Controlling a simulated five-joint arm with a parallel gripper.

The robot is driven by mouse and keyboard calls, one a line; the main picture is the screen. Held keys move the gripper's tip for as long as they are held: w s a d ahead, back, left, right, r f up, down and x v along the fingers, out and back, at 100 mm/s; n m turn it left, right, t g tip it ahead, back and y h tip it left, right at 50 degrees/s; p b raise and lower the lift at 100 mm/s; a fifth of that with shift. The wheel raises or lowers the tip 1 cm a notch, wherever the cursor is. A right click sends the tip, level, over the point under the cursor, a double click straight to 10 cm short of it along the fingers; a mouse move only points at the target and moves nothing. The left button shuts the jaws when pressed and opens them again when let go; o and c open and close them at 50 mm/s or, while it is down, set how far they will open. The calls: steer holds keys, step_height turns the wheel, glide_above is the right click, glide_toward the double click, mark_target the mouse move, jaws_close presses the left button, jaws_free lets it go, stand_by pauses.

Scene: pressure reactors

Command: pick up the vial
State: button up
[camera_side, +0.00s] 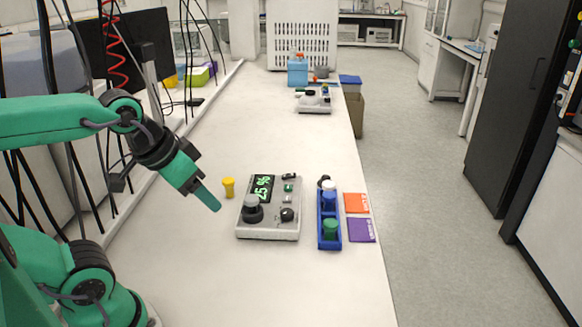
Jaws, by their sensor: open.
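Several small capped vials stand in a blue rack (329,243) at the right of the bench. A green-capped one (330,228) is at the near end, a blue-capped one (329,200) is in the middle and a white-topped one (328,185) is farther back. A small yellow vial-like piece (228,187) stands alone on the bench, left of the grey device. My gripper (210,201) is open, pointing down and right, just left of and nearer than the yellow piece in the picture. I see nothing held, and one finger largely hides the other.
A grey device (270,229) with a green "25 %" display and black knobs stands between my gripper and the rack. Orange (356,202) and purple (361,230) cards lie right of the rack. Another device (314,101) and a blue container (297,72) stand farther back. The bench's near part is clear.

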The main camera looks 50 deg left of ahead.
steer(key=shift+w, duration=0.1)
steer(key=n+g, duration=0.4)
steer(key=g, duration=0.1)
glide_above(251, 198)
step_height(251, 198, down, 9)
steer(key=shift+d+r, duration=0.1)
steer(key=shift+d, duration=0.05)
steer(key=shift+w+a+f+n+g, duration=0.1)
steer(key=shift+a+f+n+g, duration=0.1)
steer(key=shift+f+n+g, duration=0.1)
steer(key=shift+f, duration=1.3)
steer(key=shift+d+f, duration=0.1)
steer(key=shift+f, duration=2.5)
